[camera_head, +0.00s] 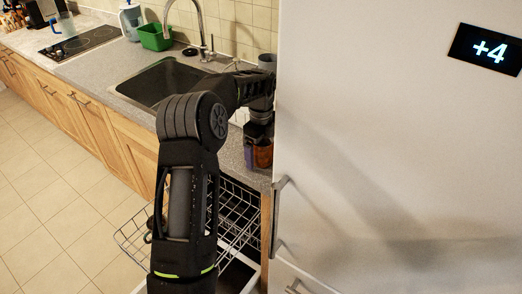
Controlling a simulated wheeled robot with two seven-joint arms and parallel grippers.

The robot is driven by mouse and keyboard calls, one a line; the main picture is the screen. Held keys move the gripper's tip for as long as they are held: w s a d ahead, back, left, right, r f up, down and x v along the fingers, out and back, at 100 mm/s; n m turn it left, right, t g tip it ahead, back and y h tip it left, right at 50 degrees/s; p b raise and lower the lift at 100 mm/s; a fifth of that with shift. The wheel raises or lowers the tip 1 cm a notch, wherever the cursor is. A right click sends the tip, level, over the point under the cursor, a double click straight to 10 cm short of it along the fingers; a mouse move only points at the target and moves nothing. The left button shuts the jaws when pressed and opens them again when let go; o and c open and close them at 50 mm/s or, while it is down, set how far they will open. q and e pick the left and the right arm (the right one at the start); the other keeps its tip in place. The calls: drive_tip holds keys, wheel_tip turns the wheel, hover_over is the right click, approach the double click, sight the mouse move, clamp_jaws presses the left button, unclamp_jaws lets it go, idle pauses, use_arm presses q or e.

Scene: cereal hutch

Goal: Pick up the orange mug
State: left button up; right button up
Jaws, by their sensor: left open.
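An orange mug (263,156) stands on the counter close against the fridge's side, partly hidden by my gripper. My left gripper (258,138) points down right at the mug, over its upper part. It is open; whether the fingers touch the mug I cannot tell. A purple item (248,156) shows just left of the mug, partly covered. My right gripper is not in view.
The white fridge (400,150) stands tight on the right. A grey cup (267,62) is behind my wrist. A sink (160,82) with a tap (203,30) and a green tub (155,37) lie to the left. An open dishwasher rack (238,212) is below the counter.

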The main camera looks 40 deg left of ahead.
use_arm(q)
drive_tip(key=c, duration=1.8)
